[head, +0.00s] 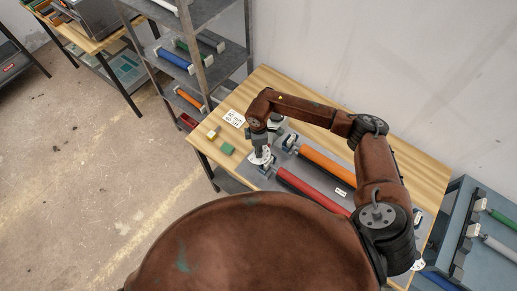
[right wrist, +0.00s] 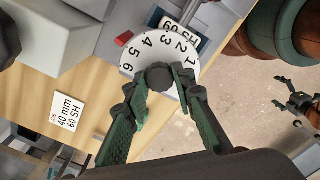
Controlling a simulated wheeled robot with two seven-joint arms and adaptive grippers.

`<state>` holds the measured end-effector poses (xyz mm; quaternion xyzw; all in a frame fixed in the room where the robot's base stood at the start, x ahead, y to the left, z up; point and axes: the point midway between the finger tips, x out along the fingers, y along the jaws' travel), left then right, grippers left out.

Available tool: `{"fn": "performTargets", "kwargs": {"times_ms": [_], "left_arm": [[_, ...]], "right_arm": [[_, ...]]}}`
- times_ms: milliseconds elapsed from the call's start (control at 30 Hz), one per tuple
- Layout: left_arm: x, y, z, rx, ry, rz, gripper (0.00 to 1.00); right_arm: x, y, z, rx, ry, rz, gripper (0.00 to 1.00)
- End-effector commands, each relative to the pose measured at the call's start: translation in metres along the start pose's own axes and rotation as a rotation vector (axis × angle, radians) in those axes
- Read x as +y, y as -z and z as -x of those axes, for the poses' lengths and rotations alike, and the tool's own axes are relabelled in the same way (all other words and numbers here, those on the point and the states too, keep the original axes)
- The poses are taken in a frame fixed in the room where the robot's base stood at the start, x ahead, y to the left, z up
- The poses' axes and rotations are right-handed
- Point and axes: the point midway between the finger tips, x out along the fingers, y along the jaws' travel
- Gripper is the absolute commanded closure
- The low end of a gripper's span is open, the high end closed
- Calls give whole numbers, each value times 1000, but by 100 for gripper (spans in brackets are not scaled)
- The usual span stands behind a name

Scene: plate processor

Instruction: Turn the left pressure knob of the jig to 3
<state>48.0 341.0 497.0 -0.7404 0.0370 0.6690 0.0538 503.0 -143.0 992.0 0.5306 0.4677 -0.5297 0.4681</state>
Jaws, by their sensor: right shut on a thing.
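The jig (head: 283,158) lies on the wooden table and bears a red roller and an orange roller. A knob with a white dial (head: 259,155) sits at its near left end. In the right wrist view the dial (right wrist: 187,60) shows the numbers 1 to 6. A small red mark (right wrist: 124,39) beside it is nearest the 5. My right gripper (right wrist: 162,85) is shut on the dark round knob (right wrist: 160,75), a green-padded finger on each side. A small gripper, seemingly my left (right wrist: 295,103), hangs over the floor with its fingers apart.
A grey shelf (head: 228,62) with rollers stands behind left. A blue-grey rack (head: 462,215) stands at right.

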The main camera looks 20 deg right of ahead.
Motion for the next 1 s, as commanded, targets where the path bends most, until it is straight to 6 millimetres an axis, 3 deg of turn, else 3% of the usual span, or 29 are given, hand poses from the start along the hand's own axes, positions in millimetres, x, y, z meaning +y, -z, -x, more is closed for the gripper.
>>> {"fn": "performTargets", "kwargs": {"times_ms": [167, 200, 433, 767, 1000], "left_arm": [[0, 0, 0, 1, 0, 0, 4], [0, 0, 0, 1, 0, 0, 4], [0, 1, 0, 1, 0, 0, 4], [-1, 0, 0, 0, 1, 0, 4], [0, 0, 0, 0, 0, 0, 4]], "right_arm": [[2, -5, -2, -10, -3, -4, 100], [2, -5, -2, -10, -3, -4, 75], [1, -2, -1, -6, -2, 0, 59], [1, 0, 2, -2, -1, 2, 59], [2, 0, 38, -2, -5, 3, 59]]}}
